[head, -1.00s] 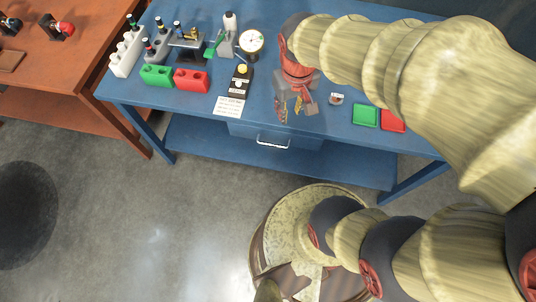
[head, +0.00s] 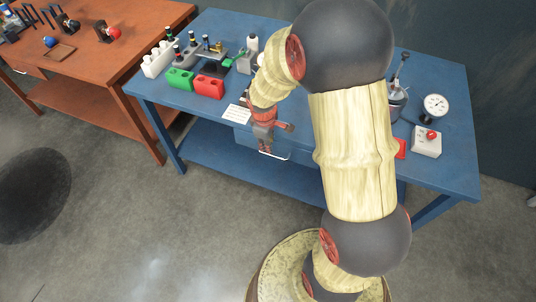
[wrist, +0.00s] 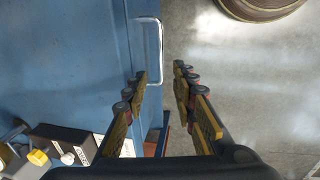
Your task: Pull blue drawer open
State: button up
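The blue drawer (head: 243,139) sits under the top of the blue workbench and looks shut. Its pale bar handle (head: 283,158) shows beside my gripper (head: 265,148), which points down at the drawer front and partly hides it. In the wrist view the handle (wrist: 160,42) stands out from the edge of the blue surface, just beyond the fingertips. My gripper (wrist: 161,72) is open and empty there, its two fingers spread on either side of the line of the handle. I cannot tell whether a finger touches the handle.
On the blue workbench (head: 440,172) stand a green block (head: 179,80), a red block (head: 208,87), a dial gauge (head: 435,107) and a red-button box (head: 427,142). An orange table (head: 130,60) is at left. The grey floor in front is clear.

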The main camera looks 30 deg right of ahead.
jog(key=f+b, duration=0.1)
jog(key=f, duration=0.1)
jog(key=f+b, duration=0.1)
jog(key=f, duration=0.2)
jog(key=d+f+b, duration=0.1)
jog(key=f, duration=0.1)
jog(key=shift+w+f, duration=0.3)
jog(key=shift+w, duration=0.1)
jog(key=c, duration=0.4)
grip_shut()
